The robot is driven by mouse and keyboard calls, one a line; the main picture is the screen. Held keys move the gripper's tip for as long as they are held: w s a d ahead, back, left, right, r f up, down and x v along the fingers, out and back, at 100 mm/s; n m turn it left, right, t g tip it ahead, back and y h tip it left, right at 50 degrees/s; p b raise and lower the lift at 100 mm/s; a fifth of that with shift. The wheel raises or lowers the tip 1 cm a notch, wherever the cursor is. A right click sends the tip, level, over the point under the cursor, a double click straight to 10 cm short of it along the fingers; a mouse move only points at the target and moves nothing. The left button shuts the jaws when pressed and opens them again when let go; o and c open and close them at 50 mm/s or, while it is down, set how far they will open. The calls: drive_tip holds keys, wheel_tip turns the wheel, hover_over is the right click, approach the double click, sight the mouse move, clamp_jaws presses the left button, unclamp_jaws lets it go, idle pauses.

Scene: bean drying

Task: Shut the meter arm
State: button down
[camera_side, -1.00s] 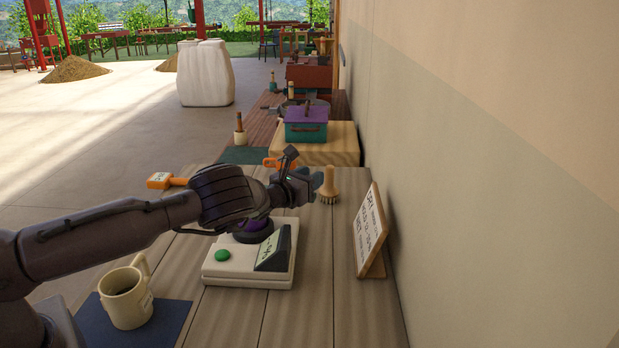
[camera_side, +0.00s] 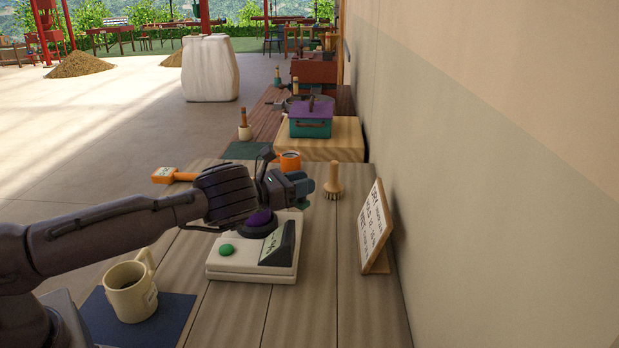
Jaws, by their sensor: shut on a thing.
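The meter (camera_side: 252,262) is a pale box on the table, with a green button (camera_side: 227,249) and a dark slanted display (camera_side: 277,244). A purple round part in a dark ring (camera_side: 258,220) sits at its back. My gripper (camera_side: 287,187) is low above the back of the meter, beyond the display. It is shut on the meter arm, which is mostly hidden by my gripper and wrist. I cannot tell how far the arm stands from closed.
A cream mug (camera_side: 131,292) stands on a blue mat (camera_side: 175,318) at the front left. An orange-handled tool (camera_side: 163,175), an orange cup (camera_side: 289,159) and a brush (camera_side: 333,183) are behind the meter. A framed sign (camera_side: 374,230) stands at right, near the wall.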

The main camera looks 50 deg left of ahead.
drive_tip(key=shift+s+a+m+g+h, duration=0.1)
drive_tip(key=shift+s+m+g+h, duration=0.7)
drive_tip(key=shift+s+m+h, duration=0.55)
drive_tip(key=shift+s+a+m+g+h, duration=0.1)
drive_tip(key=shift+s+m+g+h, duration=0.8)
drive_tip(key=shift+s+h, duration=0.85)
drive_tip(key=shift+w, duration=0.15)
drive_tip(key=c, duration=0.9)
unclamp_jaws()
drive_tip(key=v, duration=1.3)
drive_tip(key=shift+f, duration=0.2)
